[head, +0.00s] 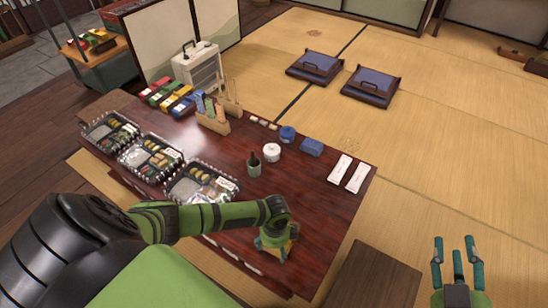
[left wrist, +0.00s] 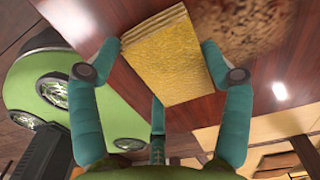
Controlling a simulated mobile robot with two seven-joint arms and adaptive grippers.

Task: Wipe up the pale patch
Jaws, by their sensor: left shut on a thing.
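My left gripper (head: 275,246) is over the near right part of the dark red table. In the head view my arm hides this spot. My right gripper (head: 458,262) is open and empty, over the tatami at the lower right.
The table (head: 318,205) holds several bento trays (head: 150,157), a dark green cup (head: 254,168), a white lidded pot (head: 271,152), a blue box (head: 311,147) and two white packets (head: 349,173). Floor cushions (head: 371,85) lie beyond. A brown wooden surface (head: 375,278) stands at front right.

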